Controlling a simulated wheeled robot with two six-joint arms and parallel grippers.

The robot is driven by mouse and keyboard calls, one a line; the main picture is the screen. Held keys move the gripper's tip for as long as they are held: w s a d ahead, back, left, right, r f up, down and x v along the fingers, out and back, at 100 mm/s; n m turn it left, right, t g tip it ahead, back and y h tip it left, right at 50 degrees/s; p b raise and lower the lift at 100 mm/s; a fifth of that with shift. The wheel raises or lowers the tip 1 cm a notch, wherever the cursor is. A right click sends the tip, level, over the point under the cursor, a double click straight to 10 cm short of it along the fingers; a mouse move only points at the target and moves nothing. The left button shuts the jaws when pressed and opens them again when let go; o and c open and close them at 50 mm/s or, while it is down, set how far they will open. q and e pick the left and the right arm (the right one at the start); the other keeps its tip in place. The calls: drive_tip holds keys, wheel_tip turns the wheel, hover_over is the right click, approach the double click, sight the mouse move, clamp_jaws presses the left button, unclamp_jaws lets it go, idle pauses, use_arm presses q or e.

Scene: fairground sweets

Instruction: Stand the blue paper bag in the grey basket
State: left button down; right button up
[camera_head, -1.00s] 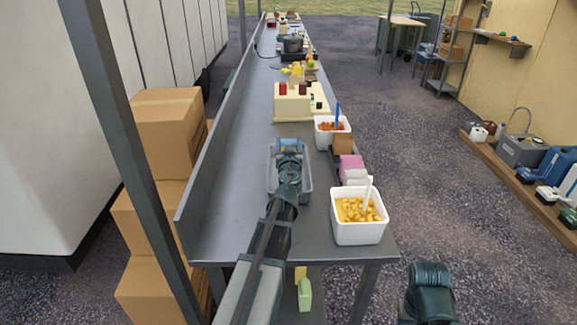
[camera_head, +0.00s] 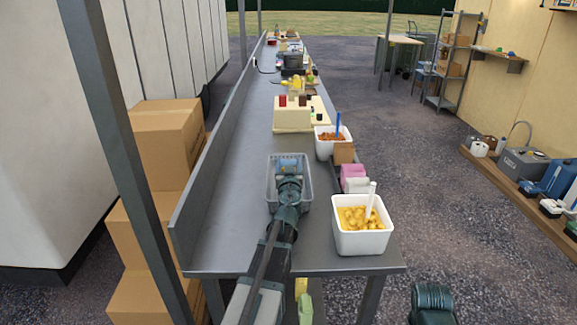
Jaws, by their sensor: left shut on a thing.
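The grey basket (camera_head: 306,199) stands on the metal counter in front of me. My left gripper (camera_head: 289,172) points down the counter and is over the basket, its fingers mostly hidden by its own wrist. It is shut on the blue paper bag (camera_head: 288,162), of which only a small blue part shows at the far side of the gripper, within the basket's outline. I cannot tell whether the bag touches the basket floor. My right arm shows only as a dark piece at the bottom right; its gripper is not in view.
A white tub of yellow pieces (camera_head: 361,241) with a white scoop stands right of the basket. Brown, pink and white bags (camera_head: 354,178) line the right edge, with a tub of orange-brown pieces (camera_head: 327,148) beyond. Bare counter (camera_head: 222,215) lies left of the basket.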

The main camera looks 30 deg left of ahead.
use_arm(q)
drive_tip(key=shift+f+b, duration=0.5)
drive_tip(key=shift+f, duration=0.1)
drive_tip(key=shift+c, duration=0.2)
unclamp_jaws()
drive_tip(key=shift+r, duration=0.15)
drive_tip(key=shift+r+p, duration=0.45)
drive_tip(key=shift+p, duration=0.2)
drive_tip(key=shift+s+d+r, duration=0.1)
drive_tip(key=shift+s+d, duration=0.1)
drive_tip(key=shift+s, duration=0.1)
drive_tip(key=v, duration=1.1)
drive_tip(key=shift+s, duration=0.15)
